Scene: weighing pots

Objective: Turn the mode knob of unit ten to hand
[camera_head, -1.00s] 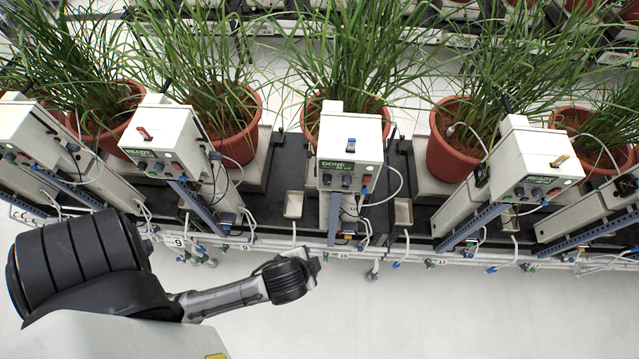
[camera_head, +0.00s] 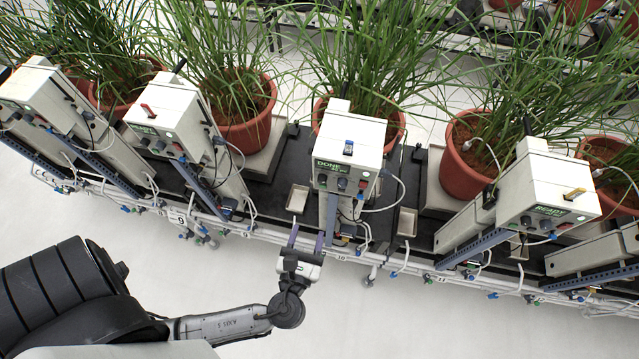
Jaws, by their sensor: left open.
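Unit ten (camera_head: 349,140) is the white control box in the middle, above the "10" label on the rail. Its front panel has a green display reading "DONE" and a row of small knobs (camera_head: 341,182) below it. A blue-and-white piece sits on its top. Which knob is the mode knob, and its setting, are too small to tell. My left gripper (camera_head: 306,242) is below and left of the box, in front of the rail. Its two fingers point up towards the bench, apart and empty, not touching the unit. My right gripper is not in view.
Neighbouring units stand left (camera_head: 168,122) and right (camera_head: 545,190), with red-topped and yellow-topped pieces. Potted grasses (camera_head: 245,125) stand behind. White hoses and a pipe rail run along the bench front. A small tray (camera_head: 297,199) lies near my fingers. The floor in front is clear.

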